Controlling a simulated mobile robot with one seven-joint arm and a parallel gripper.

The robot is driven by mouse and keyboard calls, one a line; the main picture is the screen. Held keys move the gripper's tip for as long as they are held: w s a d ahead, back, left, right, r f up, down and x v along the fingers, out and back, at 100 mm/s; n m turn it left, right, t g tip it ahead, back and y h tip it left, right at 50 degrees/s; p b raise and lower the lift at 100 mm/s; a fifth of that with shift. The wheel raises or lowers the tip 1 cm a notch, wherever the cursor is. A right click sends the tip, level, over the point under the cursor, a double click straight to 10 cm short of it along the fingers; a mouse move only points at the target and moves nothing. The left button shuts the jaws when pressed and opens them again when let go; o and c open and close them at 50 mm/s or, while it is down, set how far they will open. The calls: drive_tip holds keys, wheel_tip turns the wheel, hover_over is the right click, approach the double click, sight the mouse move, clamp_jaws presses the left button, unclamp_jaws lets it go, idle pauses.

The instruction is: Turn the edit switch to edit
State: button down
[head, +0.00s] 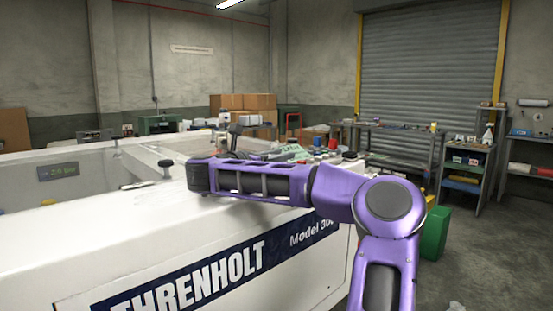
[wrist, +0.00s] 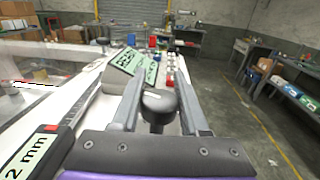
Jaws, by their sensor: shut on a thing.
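A black round knob (wrist: 158,103) with a white pointer line on its top sits between my fingers in the wrist view. I take it to be the edit switch; no "edit" marking beside it can be read. My gripper (wrist: 157,82) is shut on the knob, one finger on each side. The white line slants up to the left. A green panel with dark lettering (wrist: 133,66) stands just beyond the left finger; its text is too small to read. In the head view my purple arm reaches left over the white machine (head: 200,250), and my fingers cannot be made out.
Another black knob (head: 165,166) stands on the machine's top near a recess. A green display (head: 65,171) is on the recess's far wall. A "2 mm" label (wrist: 28,155) lies at left. Small bottles and parts (wrist: 168,65) stand beyond my fingers.

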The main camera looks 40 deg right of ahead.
drive_tip(key=m+g, duration=0.1)
drive_tip(key=g, duration=0.1)
drive_tip(key=m+g, duration=0.2)
drive_tip(key=g, duration=0.1)
drive_tip(key=shift+s+a, duration=0.1)
drive_tip(key=shift+s, duration=0.3)
drive_tip(key=shift+s+m+g+y, duration=0.2)
drive_tip(key=shift+m+g+y, duration=0.1)
drive_tip(key=shift+m+g, duration=0.9)
drive_tip(key=shift+s+f+g, duration=0.1)
drive_tip(key=shift+f+g, duration=0.05)
drive_tip(key=shift+g, duration=0.35)
drive_tip(key=shift+c, duration=2.1)
unclamp_jaws()
drive_tip(key=v, duration=1.7)
drive_tip(key=shift+a, duration=0.15)
